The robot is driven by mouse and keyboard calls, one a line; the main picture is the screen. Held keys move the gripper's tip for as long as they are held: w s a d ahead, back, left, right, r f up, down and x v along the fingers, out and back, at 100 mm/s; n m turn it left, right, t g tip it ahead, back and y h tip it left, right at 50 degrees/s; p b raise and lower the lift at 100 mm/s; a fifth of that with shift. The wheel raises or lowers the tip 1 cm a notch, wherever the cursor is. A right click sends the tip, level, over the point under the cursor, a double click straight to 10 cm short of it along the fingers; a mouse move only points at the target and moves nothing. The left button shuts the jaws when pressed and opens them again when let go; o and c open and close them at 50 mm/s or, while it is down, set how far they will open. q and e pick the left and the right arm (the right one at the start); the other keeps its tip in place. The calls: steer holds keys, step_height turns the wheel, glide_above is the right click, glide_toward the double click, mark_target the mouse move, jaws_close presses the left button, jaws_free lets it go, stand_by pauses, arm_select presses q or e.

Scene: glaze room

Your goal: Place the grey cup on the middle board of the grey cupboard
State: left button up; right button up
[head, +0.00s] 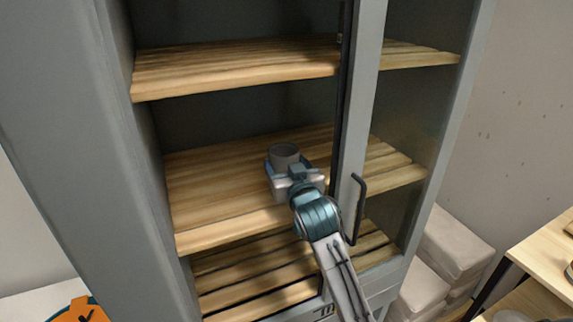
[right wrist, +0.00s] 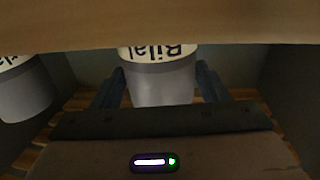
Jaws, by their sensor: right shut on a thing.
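The grey cup (head: 285,153) is in the jaws of my right gripper (head: 291,172), inside the grey cupboard (head: 372,95), over the middle board (head: 215,185). Its open top shows in the head view; I cannot tell whether its base touches the board. In the right wrist view the cup (right wrist: 160,85) sits between the fingers, grey with a white band lettered "Bilal", which appears upside down. A wooden edge hides part of the band. A second similar cup (right wrist: 24,95) stands apart at the left of that view. My left gripper is out of view.
The upper board (head: 235,68) is above my gripper, and a lower slatted board (head: 245,275) is below. A post with a dark handle (head: 357,205) stands close right of my arm. Pale boxes (head: 455,245) and a wooden table (head: 548,250) are at right. The middle board's left part is bare.

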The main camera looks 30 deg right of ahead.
steer(key=shift+w+f, duration=0.1)
steer(key=shift+f, duration=0.05)
steer(key=o, duration=1)
steer(key=shift+c, duration=0.2)
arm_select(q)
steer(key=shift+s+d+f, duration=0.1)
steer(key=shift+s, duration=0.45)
arm_select(e)
steer(key=shift+o, duration=0.9)
steer(key=s, duration=0.3)
steer(key=s+a+b, duration=0.1)
steer(key=s, duration=0.1)
steer(key=s+b, duration=0.1)
steer(key=s, duration=0.2)
steer(key=shift+s+a, duration=0.3)
steer(key=shift+a, duration=0.05)
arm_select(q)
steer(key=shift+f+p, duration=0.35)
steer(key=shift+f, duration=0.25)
arm_select(e)
steer(key=shift+s+a, duration=0.15)
steer(key=shift+s, duration=0.7)
steer(key=shift+s+a, duration=0.15)
steer(key=shift+s, duration=0.7)
steer(key=shift+w, duration=0.1)
